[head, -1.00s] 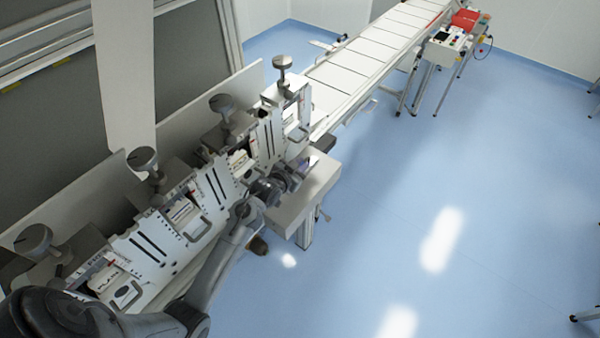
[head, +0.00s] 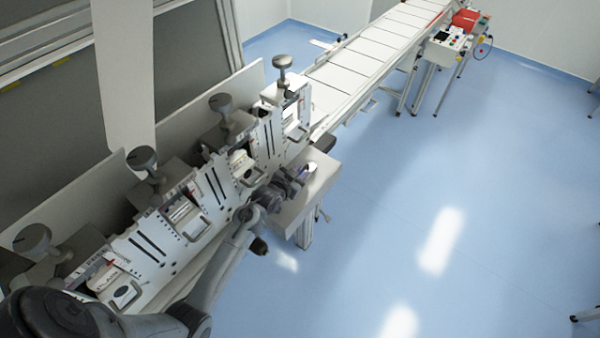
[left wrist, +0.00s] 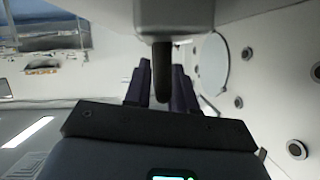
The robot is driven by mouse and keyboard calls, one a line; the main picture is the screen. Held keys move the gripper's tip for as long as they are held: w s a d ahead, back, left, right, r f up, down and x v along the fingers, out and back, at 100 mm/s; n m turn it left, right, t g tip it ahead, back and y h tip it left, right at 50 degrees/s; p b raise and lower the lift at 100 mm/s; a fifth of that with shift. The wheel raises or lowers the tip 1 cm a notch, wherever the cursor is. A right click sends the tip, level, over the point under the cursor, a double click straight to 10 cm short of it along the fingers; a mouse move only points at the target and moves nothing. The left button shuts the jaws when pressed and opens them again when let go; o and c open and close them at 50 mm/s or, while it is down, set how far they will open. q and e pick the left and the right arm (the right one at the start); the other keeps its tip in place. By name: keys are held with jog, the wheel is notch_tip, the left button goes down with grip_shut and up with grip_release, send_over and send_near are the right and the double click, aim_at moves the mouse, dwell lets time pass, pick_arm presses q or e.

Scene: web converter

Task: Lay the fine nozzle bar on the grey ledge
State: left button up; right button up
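A small pale end (head: 316,167) shows beyond my fingers in the head view. I cannot tell whether it touches the ledge. My right gripper is out of view.
A row of white machine stations with dark knobs (head: 222,104) runs beside my left arm. Several hold pale cartridges with handles (head: 124,294). A white conveyor (head: 365,55) lies beyond. The blue floor (head: 430,190) to the right is open.

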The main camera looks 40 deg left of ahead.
pick_arm(q)
jog(key=shift+o, duration=1.2)
jog(key=shift+r, duration=0.1)
jog(key=v, duration=1.1)
jog(key=s+d+g+h, duration=0.1)
jog(key=s+d+g, duration=0.4)
jog(key=s+d, duration=0.3)
jog(key=s+d+m+g, duration=0.1)
jog(key=s+d+g, duration=0.3)
jog(key=s+d, duration=0.4)
jog(key=s+p, duration=0.1)
jog(key=s, duration=0.6)
jog(key=shift+s+f+g+h, duration=0.25)
jog(key=shift+s+g+h, duration=0.1)
jog(key=shift+g+h, duration=0.05)
jog(key=shift+r, duration=0.1)
